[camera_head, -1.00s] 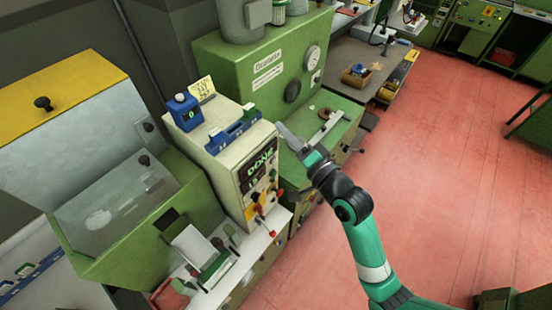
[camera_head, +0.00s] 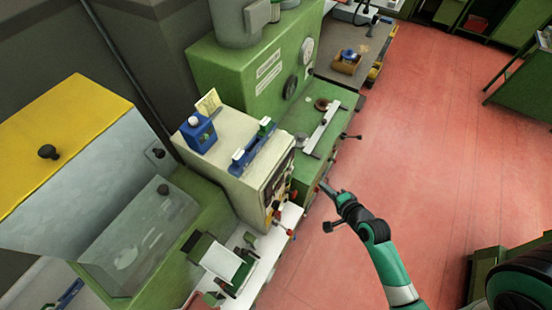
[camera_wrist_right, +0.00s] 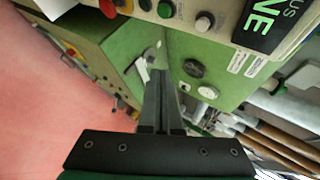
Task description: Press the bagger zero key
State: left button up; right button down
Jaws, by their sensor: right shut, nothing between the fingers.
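The cream control cabinet (camera_head: 225,165) stands left of my right gripper; its front panel is seen at a steep angle in the head view. In the right wrist view, part of its dark display (camera_wrist_right: 272,22) with green letters shows at the top right. I cannot tell which control is the zero key. My right gripper (camera_head: 322,188) is shut and empty, apart from the panel, over the red floor side. Its closed fingers also show in the wrist view (camera_wrist_right: 160,75). My left gripper is out of view.
A blue box (camera_head: 197,134) and a blue rail (camera_head: 254,147) lie on the cabinet top. Red-knobbed levers (camera_head: 290,232) project below the panel. A green machine (camera_head: 245,75) stands behind. The red floor (camera_head: 430,130) to the right is open.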

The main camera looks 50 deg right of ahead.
aim_at(292, 169)
jog(key=shift+s, duration=0.15)
jog(key=w+b, duration=0.1)
jog(key=w, duration=0.7)
jog(key=shift+w+a+b, duration=0.35)
jog(key=shift+w+a, duration=0.05)
dwell(1.9)
jog(key=shift+w, duration=0.4)
jog(key=shift+w+a, duration=0.1)
jog(key=shift+w, duration=0.35)
dwell(0.5)
jog(key=shift+s, duration=0.85)
